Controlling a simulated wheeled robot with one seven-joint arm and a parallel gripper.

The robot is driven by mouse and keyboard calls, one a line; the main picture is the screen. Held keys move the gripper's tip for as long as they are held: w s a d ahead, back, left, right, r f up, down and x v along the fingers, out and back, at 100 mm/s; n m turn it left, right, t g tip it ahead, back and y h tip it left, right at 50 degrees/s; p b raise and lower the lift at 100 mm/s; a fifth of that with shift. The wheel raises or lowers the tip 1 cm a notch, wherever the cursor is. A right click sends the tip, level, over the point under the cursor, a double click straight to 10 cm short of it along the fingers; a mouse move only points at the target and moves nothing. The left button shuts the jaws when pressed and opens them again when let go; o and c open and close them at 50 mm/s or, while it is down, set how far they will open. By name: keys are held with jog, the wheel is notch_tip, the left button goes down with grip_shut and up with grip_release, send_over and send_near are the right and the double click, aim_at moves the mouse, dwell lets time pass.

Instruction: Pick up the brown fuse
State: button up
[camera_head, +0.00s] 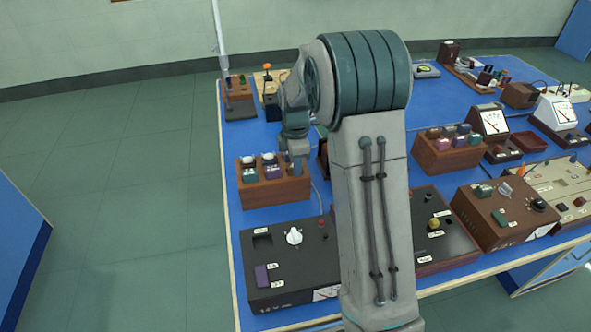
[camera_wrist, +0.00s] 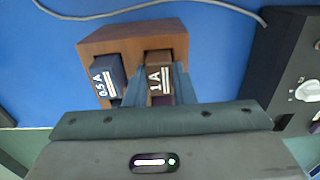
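The brown fuse (camera_wrist: 159,72), marked "1 A", sits at the wooden fuse block (camera_wrist: 120,40) in the wrist view. My gripper (camera_wrist: 160,82) has one teal finger along each side of this fuse, with no clear gap between fingers and fuse, and looks shut on it. The fuse does not look lifted clear of the block. In the head view the same block (camera_head: 275,194) stands on the left bench, and my gripper (camera_head: 296,165) reaches down at its right end. My arm and gripper hide the brown fuse there.
A dark blue "0.5 A" fuse (camera_wrist: 106,78) stands left of the brown one in the block. A black instrument box (camera_head: 290,262) with a white knob is close in front. A grey cable (camera_wrist: 150,8) runs behind the block. Another fuse block (camera_head: 447,155) stands farther right.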

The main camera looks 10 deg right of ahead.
jog(key=shift+r, duration=0.1)
jog(key=shift+r, duration=0.5)
jog(key=r, duration=0.2)
jog(key=d+r, duration=0.1)
jog(key=shift+s+r+b, duration=0.25)
jog(key=shift+b, duration=0.1)
jog(key=shift+s+d+r+p, duration=0.3)
jog(key=shift+s+d+r, duration=0.6)
jog(key=shift+d+r, duration=0.65)
jog(key=shift+s+d+r+p, duration=0.25)
jog(key=shift+s+d+r, duration=0.7)
jog(key=shift+d+r, duration=0.6)
jog(key=shift+s+d+r+p, duration=0.3)
jog(key=shift+s+d+r, duration=0.6)
jog(key=shift+d+r, duration=0.6)
